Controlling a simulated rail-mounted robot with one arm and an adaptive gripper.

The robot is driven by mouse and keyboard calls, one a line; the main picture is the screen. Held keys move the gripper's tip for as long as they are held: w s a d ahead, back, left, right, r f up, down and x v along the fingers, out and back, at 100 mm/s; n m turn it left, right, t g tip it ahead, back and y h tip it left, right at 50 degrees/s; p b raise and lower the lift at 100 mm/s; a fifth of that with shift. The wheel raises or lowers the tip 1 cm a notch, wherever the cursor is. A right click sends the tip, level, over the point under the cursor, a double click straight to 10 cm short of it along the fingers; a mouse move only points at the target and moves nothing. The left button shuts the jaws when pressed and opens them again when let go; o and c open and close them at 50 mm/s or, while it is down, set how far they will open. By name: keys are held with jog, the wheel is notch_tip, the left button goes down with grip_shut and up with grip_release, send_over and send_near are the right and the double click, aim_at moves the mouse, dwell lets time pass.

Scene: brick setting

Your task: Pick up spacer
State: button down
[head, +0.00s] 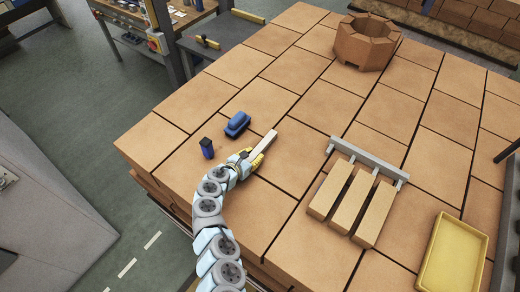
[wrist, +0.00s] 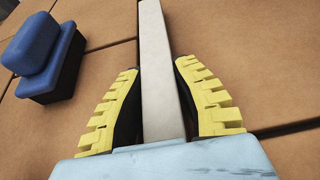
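The spacer appears to be the pale, narrow bar (head: 265,144), which lies at a slant over the brick surface in the head view. In the wrist view the bar (wrist: 160,70) runs from the top edge down between the fingers. My gripper (head: 256,160) is at the bar's near end. Its yellow, ridged fingers (wrist: 157,70) stand on both sides of the bar, and their tips appear to touch it. The near end of the bar is hidden by my gripper. I cannot tell whether the bar rests on the bricks or is slightly raised.
A blue block-shaped tool (head: 237,124) lies left of the bar, and a small dark blue item (head: 207,148) stands nearby. A grey rack (head: 368,158) with three bricks is to the right. A yellow tray (head: 452,258) is at lower right, and a brick ring (head: 366,42) stands behind.

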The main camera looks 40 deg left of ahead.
dwell(0.5)
jog(key=shift+r, duration=1.65)
jog(key=shift+s+d+r, duration=0.1)
jog(key=shift+r, duration=0.1)
jog(key=shift+s+d+r, duration=0.3)
jog(key=shift+s+r, duration=0.2)
jog(key=s+d+r+b, duration=0.2)
jog(key=s+d+r, duration=0.4)
jog(key=s+r, duration=0.2)
jog(key=shift+s+d+b, duration=0.25)
jog(key=shift+s+b, duration=0.05)
jog(key=shift+s, duration=1.05)
